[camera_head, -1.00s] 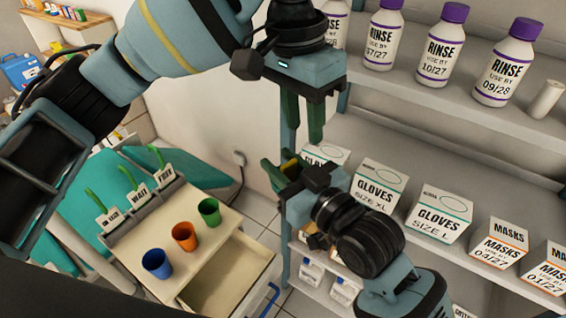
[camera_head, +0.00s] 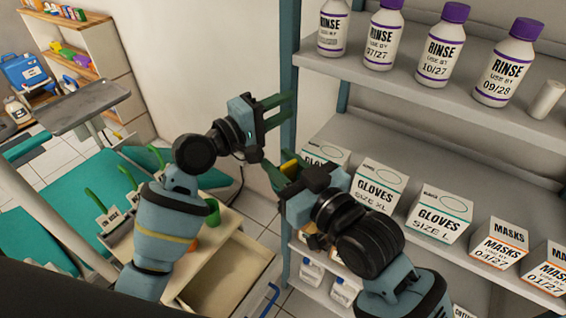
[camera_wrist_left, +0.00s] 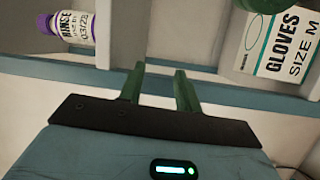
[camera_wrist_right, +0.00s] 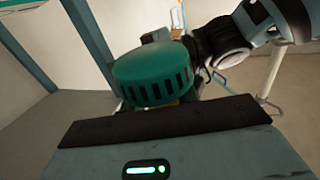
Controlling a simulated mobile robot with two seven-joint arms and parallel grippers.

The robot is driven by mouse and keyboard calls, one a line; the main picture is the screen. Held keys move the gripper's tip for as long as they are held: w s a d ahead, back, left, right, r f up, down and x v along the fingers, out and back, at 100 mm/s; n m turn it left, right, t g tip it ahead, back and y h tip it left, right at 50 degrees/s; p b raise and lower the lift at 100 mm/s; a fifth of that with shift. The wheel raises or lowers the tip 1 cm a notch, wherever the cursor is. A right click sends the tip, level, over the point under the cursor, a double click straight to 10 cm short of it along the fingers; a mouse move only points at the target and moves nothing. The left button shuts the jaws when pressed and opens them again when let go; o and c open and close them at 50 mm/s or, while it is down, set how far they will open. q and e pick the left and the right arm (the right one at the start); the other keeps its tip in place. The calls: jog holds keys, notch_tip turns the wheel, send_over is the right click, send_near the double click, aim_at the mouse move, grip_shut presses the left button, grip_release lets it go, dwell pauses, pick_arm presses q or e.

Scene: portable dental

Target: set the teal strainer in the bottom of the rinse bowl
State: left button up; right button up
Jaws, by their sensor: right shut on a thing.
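The teal strainer (camera_wrist_right: 152,75), a round cap with dark slots around its side, sits at my right gripper in the right wrist view and hides the fingers there. My right gripper (camera_head: 282,172) is shut on it, in front of the shelf. In the head view the strainer cannot be made out clearly; a small yellow part shows between the fingers. My left gripper (camera_head: 280,110) is open and empty, just above and left of the right one, with its green fingers pointing at the shelf post; the fingers also show apart in the left wrist view (camera_wrist_left: 160,88). The rinse bowl is not in view.
A shelf unit (camera_head: 440,120) on the right holds rinse bottles (camera_head: 440,45) above and boxes of gloves (camera_head: 440,212) and masks below. A teal chair (camera_head: 70,180), a grey tray (camera_head: 90,105) and a cart with an open drawer (camera_head: 225,285) stand on the left.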

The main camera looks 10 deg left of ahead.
pick_arm(q)
jog(key=s+f+g+y, duration=0.1)
jog(key=s+f, duration=0.2)
jog(key=f, duration=0.5)
jog(key=s+d+f+m+g+y, duration=0.1)
jog(key=s+f, duration=0.3)
jog(key=f, duration=0.4)
jog(key=s+f+g+y, duration=0.1)
jog(key=s+f+g, duration=0.15)
jog(key=f, duration=0.55)
jog(key=s+d+f+m+g, duration=0.2)
jog(key=s+d+f+g, duration=0.1)
jog(key=s+f, duration=0.75)
jog(key=s+d+f+m+g, duration=0.25)
jog(key=s+f, duration=0.45)
jog(key=s, duration=0.7)
jog(key=s+a+f+m+t+y, duration=0.1)
jog(key=s+a+f+y, duration=0.15)
jog(key=a, duration=0.35)
jog(key=s+a+f+m+t+y, duration=0.1)
jog(key=s+a+f+m+y, duration=0.15)
jog(key=a, duration=0.25)
jog(key=w+a+r+m+t+y, duration=0.1)
jog(key=w+a+r+t+y, duration=0.1)
jog(key=a+r, duration=0.3)
jog(key=shift+w+t+y, duration=0.3)
jog(key=shift+t, duration=0.2)
pick_arm(e)
jog(key=shift+s, duration=0.1)
